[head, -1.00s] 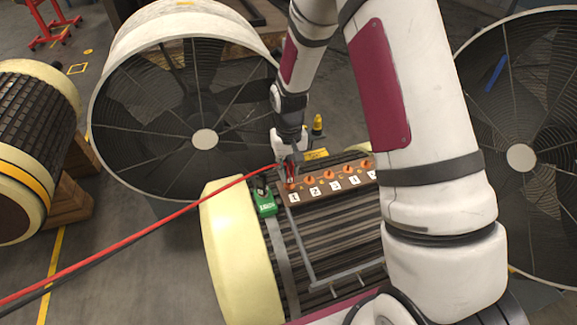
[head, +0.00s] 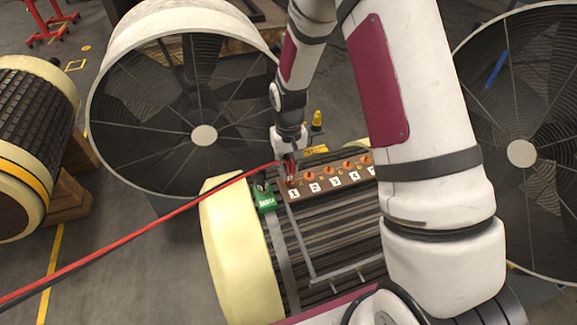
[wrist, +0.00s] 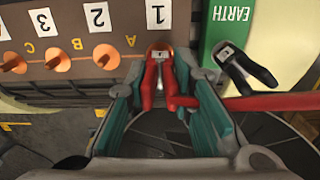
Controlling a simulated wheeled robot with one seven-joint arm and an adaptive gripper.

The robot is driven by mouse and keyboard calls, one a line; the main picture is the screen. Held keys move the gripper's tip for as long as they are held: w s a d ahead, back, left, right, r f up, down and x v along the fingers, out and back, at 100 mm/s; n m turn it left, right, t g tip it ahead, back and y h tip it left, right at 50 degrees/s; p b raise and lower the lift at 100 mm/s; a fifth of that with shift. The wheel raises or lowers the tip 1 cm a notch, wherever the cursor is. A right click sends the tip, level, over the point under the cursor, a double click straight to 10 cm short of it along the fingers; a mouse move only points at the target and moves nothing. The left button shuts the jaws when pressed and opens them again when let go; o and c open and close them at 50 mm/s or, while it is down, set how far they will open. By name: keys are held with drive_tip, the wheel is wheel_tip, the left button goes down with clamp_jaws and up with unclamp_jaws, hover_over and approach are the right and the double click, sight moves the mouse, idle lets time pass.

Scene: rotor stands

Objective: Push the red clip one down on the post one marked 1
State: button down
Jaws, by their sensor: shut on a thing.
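My gripper (wrist: 168,100) is shut on the red clip (wrist: 152,88), with its teal fingers on either side of it. The clip's jaw end sits at the orange post one beside the label marked 1 (wrist: 159,12) on the brown board (wrist: 130,45). The clip and fingers hide most of that post, so I cannot tell how deep the clip sits. In the head view, my gripper (head: 288,162) is over the board's left end, and label 1 (head: 293,194) shows just in front of it. A red cable runs from the clip.
A black clip (wrist: 245,70) sits on the green EARTH block (wrist: 215,35) close beside my gripper. Other orange posts (wrist: 105,57) stand along the board. The red cable (head: 150,225) stretches off to the left. Large fans (head: 204,135) stand behind and at the right.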

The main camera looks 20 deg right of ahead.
drive_tip(key=shift+f, duration=0.25)
drive_tip(key=c, duration=1.3)
unclamp_jaws()
wheel_tip(320, 180, up, 12)
drive_tip(key=shift+r, duration=0.1)
drive_tip(key=s+r+t+p, duration=0.1)
drive_tip(key=s+r+p, duration=0.1)
drive_tip(key=s+r, duration=0.6)
drive_tip(key=s+r+t+p, duration=0.15)
drive_tip(key=s+r, duration=0.35)
drive_tip(key=r, duration=0.6)
drive_tip(key=shift+t, duration=0.85)
drive_tip(key=s+r+p, duration=0.1)
drive_tip(key=s+r, duration=0.2)
drive_tip(key=s, duration=0.3)
drive_tip(key=s+r+p, duration=0.2)
drive_tip(key=s+r, duration=0.1)
drive_tip(key=s, duration=0.3)
drive_tip(key=s+r+p, duration=0.1)
drive_tip(key=s+r, duration=0.1)
drive_tip(key=s, duration=0.5)
drive_tip(key=shift+d+r+p, duration=0.15)
drive_tip(key=shift+r+p, duration=0.15)
drive_tip(key=shift+r, duration=0.1)
